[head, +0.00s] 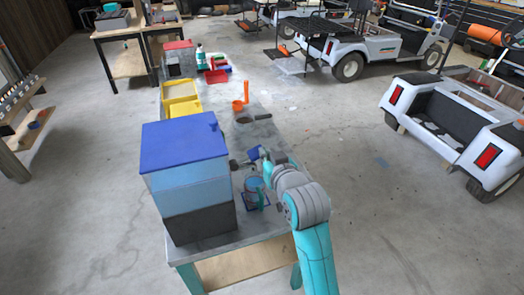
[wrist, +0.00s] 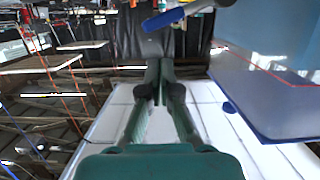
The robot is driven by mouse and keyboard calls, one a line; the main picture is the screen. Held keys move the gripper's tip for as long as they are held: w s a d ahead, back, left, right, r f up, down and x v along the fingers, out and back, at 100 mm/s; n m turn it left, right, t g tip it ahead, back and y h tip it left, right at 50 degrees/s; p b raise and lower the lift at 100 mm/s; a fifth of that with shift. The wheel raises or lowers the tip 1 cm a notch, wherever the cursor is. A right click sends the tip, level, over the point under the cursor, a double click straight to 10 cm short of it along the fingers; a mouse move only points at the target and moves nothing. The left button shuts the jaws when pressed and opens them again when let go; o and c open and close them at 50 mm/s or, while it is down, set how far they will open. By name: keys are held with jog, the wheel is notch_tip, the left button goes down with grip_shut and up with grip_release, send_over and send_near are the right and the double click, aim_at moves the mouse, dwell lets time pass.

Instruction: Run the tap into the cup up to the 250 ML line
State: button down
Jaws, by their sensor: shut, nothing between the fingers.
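The tank with a blue lid (head: 185,145) stands on the near end of the bench. A dark tap (head: 236,163) shows at its right side, and a blue lever-like piece (head: 253,153) is close by. A blue bar (wrist: 165,19) shows beyond my fingers in the wrist view. The cup (head: 253,187) stands upright below the tap area; its fill level is too small to read. My gripper (head: 264,156) is near the blue piece. Its green fingers (wrist: 165,75) are shut and empty, apart from the bar. A translucent blue wall (wrist: 270,70) with a red line is at right; I cannot tell whose.
An orange cup (head: 238,106), a yellow bin (head: 181,98) and red and green items (head: 217,74) lie farther along the bench. A golf cart body (head: 460,130) stands at the right. The floor between is clear.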

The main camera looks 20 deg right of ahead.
jog(key=shift+v, duration=2.6)
jog(key=s+f, duration=1.8)
jog(key=s, duration=0.1)
jog(key=s+a, duration=0.1)
jog(key=s, duration=2.3)
jog(key=shift+s+r, duration=0.15)
jog(key=shift+s, duration=0.2)
